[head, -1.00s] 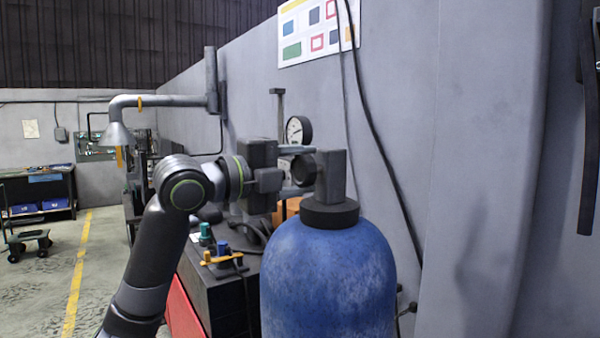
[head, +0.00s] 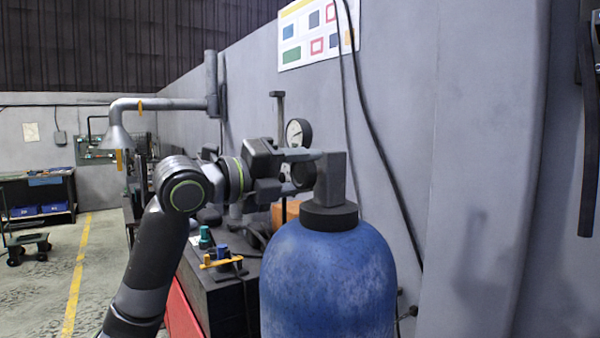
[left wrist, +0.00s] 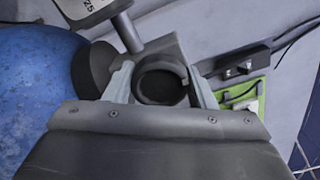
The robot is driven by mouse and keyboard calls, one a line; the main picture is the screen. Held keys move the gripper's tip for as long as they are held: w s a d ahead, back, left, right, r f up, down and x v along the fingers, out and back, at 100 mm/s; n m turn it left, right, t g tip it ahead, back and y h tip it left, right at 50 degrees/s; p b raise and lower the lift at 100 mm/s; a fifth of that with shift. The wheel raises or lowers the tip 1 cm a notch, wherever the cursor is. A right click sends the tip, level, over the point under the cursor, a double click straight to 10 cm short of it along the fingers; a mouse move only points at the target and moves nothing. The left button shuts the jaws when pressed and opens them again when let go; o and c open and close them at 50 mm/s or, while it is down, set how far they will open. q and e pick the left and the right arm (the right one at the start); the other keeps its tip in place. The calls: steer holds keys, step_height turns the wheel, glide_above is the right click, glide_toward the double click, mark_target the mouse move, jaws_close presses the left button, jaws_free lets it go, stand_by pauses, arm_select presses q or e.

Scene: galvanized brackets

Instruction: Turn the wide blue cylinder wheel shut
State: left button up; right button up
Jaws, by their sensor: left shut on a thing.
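The wide blue cylinder (head: 328,280) stands upright in the lower middle of the head view. A grey valve block (head: 331,180) rises from its dark collar (head: 329,215). The valve's small dark round wheel (head: 302,173) faces left, partly hidden by my gripper. My left gripper (head: 299,170) comes in from the left and is shut on the wheel. In the left wrist view the wheel (left wrist: 160,86) sits between the two pale fingers of the gripper (left wrist: 160,80), and the blue cylinder (left wrist: 35,85) fills the left side. My right gripper is out of view.
A pressure gauge (head: 297,133) is just behind the gripper. A dark bench (head: 222,290) with green and blue knobs stands left of the cylinder. The grey wall (head: 480,150) with hanging cables is close on the right. Open floor (head: 40,300) lies at far left.

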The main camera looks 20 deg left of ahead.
arm_select(q)
steer(key=shift+f, duration=0.1)
steer(key=o, duration=1)
steer(key=shift+c, duration=0.2)
steer(key=shift+s, duration=0.1)
steer(key=shift+s+a+b, duration=0.45)
steer(key=b+v, duration=0.8)
steer(key=v, duration=0.8)
